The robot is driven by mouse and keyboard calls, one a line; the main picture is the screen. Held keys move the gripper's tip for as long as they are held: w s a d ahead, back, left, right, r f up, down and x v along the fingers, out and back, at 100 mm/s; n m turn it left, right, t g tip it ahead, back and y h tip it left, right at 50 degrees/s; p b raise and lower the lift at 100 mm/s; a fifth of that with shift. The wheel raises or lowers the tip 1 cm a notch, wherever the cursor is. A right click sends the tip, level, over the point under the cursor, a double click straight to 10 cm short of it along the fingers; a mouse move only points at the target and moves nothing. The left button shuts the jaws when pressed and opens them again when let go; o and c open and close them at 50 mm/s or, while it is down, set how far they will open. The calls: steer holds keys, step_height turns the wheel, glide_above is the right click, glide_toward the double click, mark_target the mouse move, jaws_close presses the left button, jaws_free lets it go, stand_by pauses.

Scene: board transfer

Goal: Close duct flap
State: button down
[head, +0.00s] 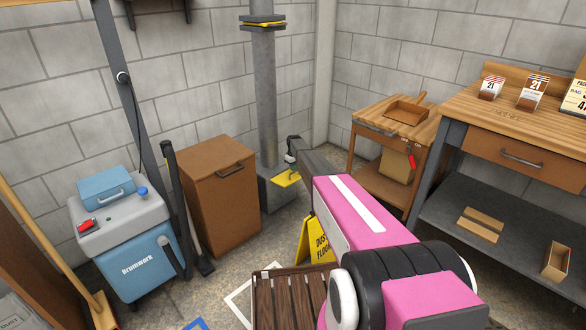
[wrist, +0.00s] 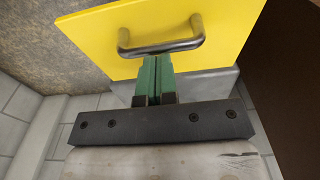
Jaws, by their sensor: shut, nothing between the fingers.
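The yellow duct flap (head: 287,179) shows in the head view low on the grey duct, partly hidden by my arm. In the wrist view the flap (wrist: 220,20) fills the upper middle and carries a dark metal bar handle (wrist: 162,48). A grey duct surface (wrist: 205,84) shows beyond the flap's lower edge. My gripper (wrist: 153,62) has green fingers pressed together and empty. Their tips overlap the flap just below the handle bar in the picture; I cannot tell whether they touch it. In the head view my gripper (head: 291,158) is small, beside the duct.
A brown cabinet (head: 215,195) stands left of the duct, with a black upright tool (head: 182,205) and a blue-grey machine (head: 130,230) further left. A yellow floor sign (head: 314,242) and wooden slatted piece (head: 285,300) are near my arm. A wooden workbench (head: 480,110) is right.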

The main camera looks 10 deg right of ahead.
mark_target(296, 177)
steer(key=shift+s+d+f+t+y, duration=0.15)
steer(key=shift+s+f+t+y, duration=0.1)
steer(key=shift+f+t+y, duration=0.05)
steer(key=shift+s, duration=0.1)
steer(key=shift+s+d+f+t+y, duration=0.3)
steer(key=shift+s+f+t+y, duration=0.1)
steer(key=shift+f+t, duration=0.2)
steer(key=f, duration=0.1)
steer(key=f+t+y, duration=0.1)
steer(key=s+d+f+t, duration=0.1)
steer(key=shift+f+y, duration=0.2)
steer(key=shift+y, duration=0.2)
steer(key=shift+s+d+f+t+y, duration=0.1)
steer(key=shift+s+f+t+y, duration=0.1)
steer(key=shift+f+t+y, duration=0.75)
steer(key=w+a+f, duration=0.1)
steer(key=w+f, duration=0.1)
steer(key=f, duration=0.4)
steer(key=w+a+f, duration=0.2)
steer(key=f, duration=0.4)
steer(key=shift+w+a+f, duration=0.2)
steer(key=shift+w, duration=0.15)
steer(key=shift+w+f+t+h, duration=0.1)
steer(key=shift+t+h, duration=0.15)
